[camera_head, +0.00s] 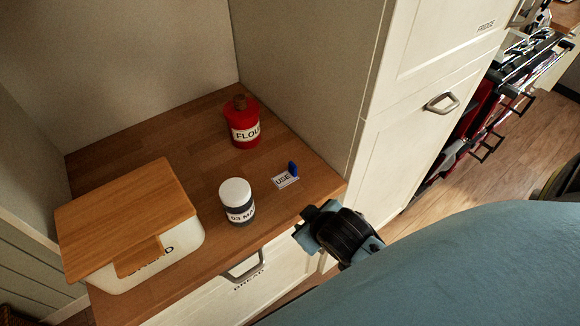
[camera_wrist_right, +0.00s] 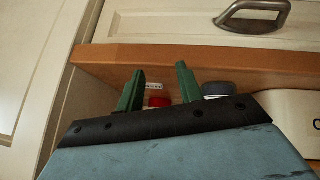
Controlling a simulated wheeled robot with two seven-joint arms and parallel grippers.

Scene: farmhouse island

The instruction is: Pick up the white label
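The white label (camera_head: 285,181) reads "USE" and lies near the front right of the wooden counter. A small blue piece (camera_head: 293,168) stands at its back right edge; I cannot tell whether it is attached. In the right wrist view a sliver of the label (camera_wrist_right: 153,86) shows past the counter edge, between my fingers. My right gripper (camera_head: 304,225) is just off the counter's front edge, in front of and slightly right of the label. Its two green fingers (camera_wrist_right: 160,70) are apart and empty in the wrist view. My left gripper is not in view.
A red flour canister (camera_head: 243,129) stands behind the label. A white-lidded jar (camera_head: 236,204) stands left of it, and a bread box (camera_head: 172,252) farther left. A cabinet wall (camera_head: 318,80) bounds the right. The drawer handle (camera_head: 243,267) protrudes below the counter edge (camera_wrist_right: 200,57).

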